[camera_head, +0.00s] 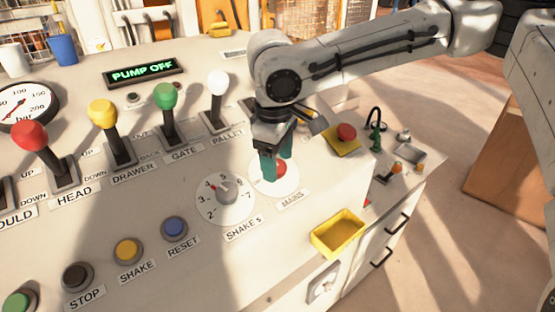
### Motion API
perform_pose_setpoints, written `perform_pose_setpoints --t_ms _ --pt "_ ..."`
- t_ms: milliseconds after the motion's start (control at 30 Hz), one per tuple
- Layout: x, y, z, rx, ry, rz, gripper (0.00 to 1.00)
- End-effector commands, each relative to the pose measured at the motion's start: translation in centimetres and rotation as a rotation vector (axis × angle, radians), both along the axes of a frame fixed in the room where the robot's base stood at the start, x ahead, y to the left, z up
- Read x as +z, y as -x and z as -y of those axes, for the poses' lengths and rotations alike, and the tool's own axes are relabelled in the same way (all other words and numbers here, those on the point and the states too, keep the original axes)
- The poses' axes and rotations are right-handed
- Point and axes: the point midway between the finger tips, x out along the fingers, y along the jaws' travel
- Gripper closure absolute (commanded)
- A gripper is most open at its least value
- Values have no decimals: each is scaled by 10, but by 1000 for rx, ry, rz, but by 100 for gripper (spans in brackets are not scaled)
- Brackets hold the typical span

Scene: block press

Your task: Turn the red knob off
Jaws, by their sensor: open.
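The red knob (280,168) sits on a white round plate labelled MAINS (290,199) on the sloping panel. My gripper (277,166) is open, pointing down over the knob with its green fingers. One finger is at the left of the knob and the other is behind or beside its right side. The fingers partly hide the knob, and I cannot tell whether they touch it. The way the knob is turned is not clear.
A grey SHAKE S dial (226,193) is close at the left. Coloured levers, such as the white one (217,84), stand behind. A red mushroom button (346,132) is at the right. A yellow tray (338,233) is at the panel's front edge. The display (143,72) reads PUMP OFF.

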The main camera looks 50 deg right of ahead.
Motion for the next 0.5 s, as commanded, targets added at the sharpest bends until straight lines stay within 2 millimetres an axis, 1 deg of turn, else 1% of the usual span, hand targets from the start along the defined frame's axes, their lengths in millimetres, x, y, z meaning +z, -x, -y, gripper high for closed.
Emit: perform_pose_setpoints --t_ms 133,400,500 --pt "-8 0 1 2 1 0 32" --pt "-9 0 1 2 0 0 32" --pt "-9 0 1 2 0 0 40"
